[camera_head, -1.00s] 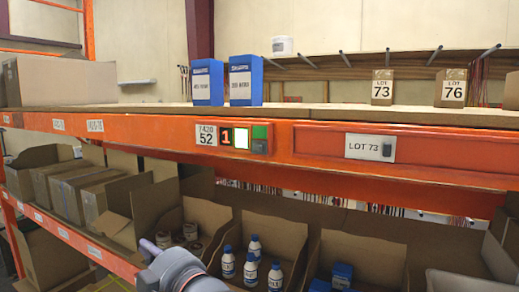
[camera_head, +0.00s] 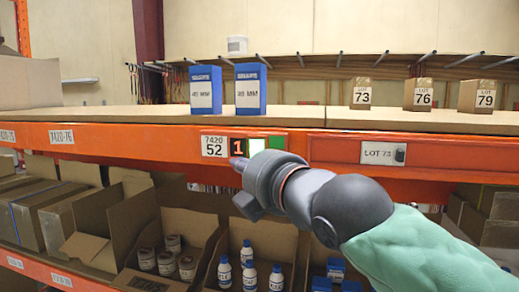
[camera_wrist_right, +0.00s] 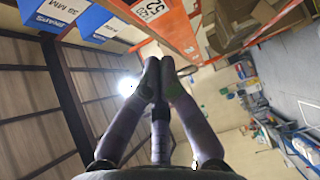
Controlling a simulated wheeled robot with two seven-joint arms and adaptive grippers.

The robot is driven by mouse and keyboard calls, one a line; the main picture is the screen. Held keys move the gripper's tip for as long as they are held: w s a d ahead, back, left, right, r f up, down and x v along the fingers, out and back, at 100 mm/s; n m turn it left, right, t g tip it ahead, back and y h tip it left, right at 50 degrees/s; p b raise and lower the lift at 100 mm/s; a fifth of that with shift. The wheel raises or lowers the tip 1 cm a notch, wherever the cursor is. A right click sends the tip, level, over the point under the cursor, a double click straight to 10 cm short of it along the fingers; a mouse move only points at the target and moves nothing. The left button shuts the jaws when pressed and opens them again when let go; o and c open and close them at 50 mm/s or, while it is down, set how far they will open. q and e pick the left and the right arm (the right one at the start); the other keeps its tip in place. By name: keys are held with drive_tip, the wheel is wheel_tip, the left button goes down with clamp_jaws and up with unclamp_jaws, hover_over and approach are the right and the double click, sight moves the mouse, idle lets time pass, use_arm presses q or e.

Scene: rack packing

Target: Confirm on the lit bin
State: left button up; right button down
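The bin label 7420 52 (camera_head: 215,146) is on the orange shelf beam. Beside it are a red digit 1 (camera_head: 238,147), a lit white button (camera_head: 257,145) and a green patch (camera_head: 276,143). My right gripper (camera_head: 237,163) is in front of the beam, just below the digit and button, its hand partly covering the panel's lower part. In the right wrist view the gripper (camera_wrist_right: 161,75) has its fingertips together with nothing between them. The label also shows there (camera_wrist_right: 152,10). I cannot tell whether the fingertips touch the panel. My left gripper is not in view.
Two blue boxes (camera_head: 206,90) (camera_head: 250,90) stand on the shelf above the panel. Small brown boxes (camera_head: 361,93) stand to the right, above a LOT 73 plate (camera_head: 383,153). Below the beam are open cardboard bins with jars (camera_head: 187,267) and white bottles (camera_head: 277,278).

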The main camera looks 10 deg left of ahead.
drive_tip(key=p, duration=0.4)
approach(247, 151)
drive_tip(key=shift+s+a+x, duration=0.15)
drive_tip(key=shift+x, duration=0.95)
drive_tip(key=shift+s+a+x, duration=0.15)
drive_tip(key=shift+a+x, duration=0.05)
drive_tip(key=shift+x, duration=0.85)
drive_tip(key=shift+w, duration=0.45)
